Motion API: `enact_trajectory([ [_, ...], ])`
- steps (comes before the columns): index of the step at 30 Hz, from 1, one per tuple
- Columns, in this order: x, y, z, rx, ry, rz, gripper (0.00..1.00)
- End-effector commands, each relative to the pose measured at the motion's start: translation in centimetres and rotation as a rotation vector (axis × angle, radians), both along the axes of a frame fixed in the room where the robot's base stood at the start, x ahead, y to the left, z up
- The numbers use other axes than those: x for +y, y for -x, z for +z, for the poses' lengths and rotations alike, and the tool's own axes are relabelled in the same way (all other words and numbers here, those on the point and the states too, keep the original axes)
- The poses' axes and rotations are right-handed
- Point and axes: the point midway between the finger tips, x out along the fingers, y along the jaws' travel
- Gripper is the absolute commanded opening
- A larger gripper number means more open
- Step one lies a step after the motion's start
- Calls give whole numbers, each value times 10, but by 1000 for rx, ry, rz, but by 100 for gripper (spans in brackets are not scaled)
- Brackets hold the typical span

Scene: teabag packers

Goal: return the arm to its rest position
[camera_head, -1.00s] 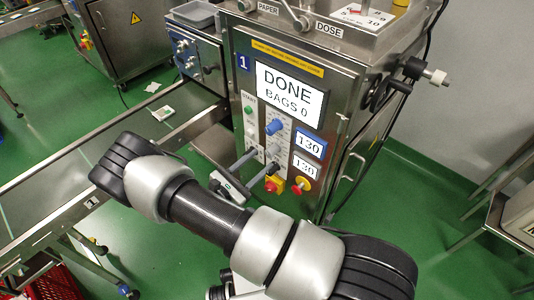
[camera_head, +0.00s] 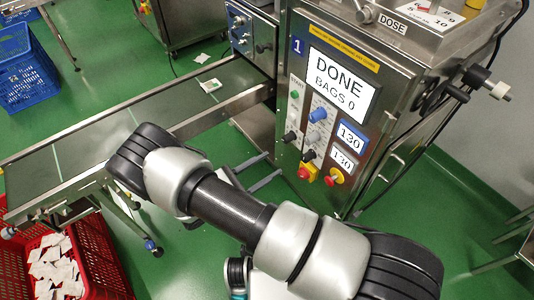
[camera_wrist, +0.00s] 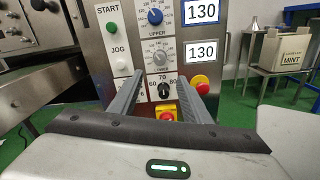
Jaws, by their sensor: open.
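My gripper (camera_head: 257,173) is open and empty, its two grey fingers pointing at the front of the packing machine (camera_head: 322,190). In the wrist view my gripper (camera_wrist: 165,92) has its fingers spread in front of the control panel, with a black knob (camera_wrist: 164,90) and a red and yellow switch (camera_wrist: 167,113) seen between them. Whether the fingertips touch the panel is hard to tell, but a gap seems to show. My arm is bent across the lower middle of the head view and hides part of the floor.
The machine's screen (camera_head: 337,82) reads DONE, BAGS 0. A conveyor (camera_head: 110,122) runs left from the machine with a teabag packet (camera_head: 210,86) on it. A red crate (camera_head: 100,262) of packets stands at lower left, a blue crate (camera_head: 28,75) at upper left.

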Motion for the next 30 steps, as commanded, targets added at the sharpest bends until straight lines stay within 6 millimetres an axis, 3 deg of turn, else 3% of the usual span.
enact_trajectory([
  [7,-1,-1,2,-1,-5,-6,44],
  [11,-7,-4,22,-9,-68,-81,44],
  [20,-58,3,126,-64,-481,-509,44],
  [30,-108,48,234,-225,-1041,-903,44],
])
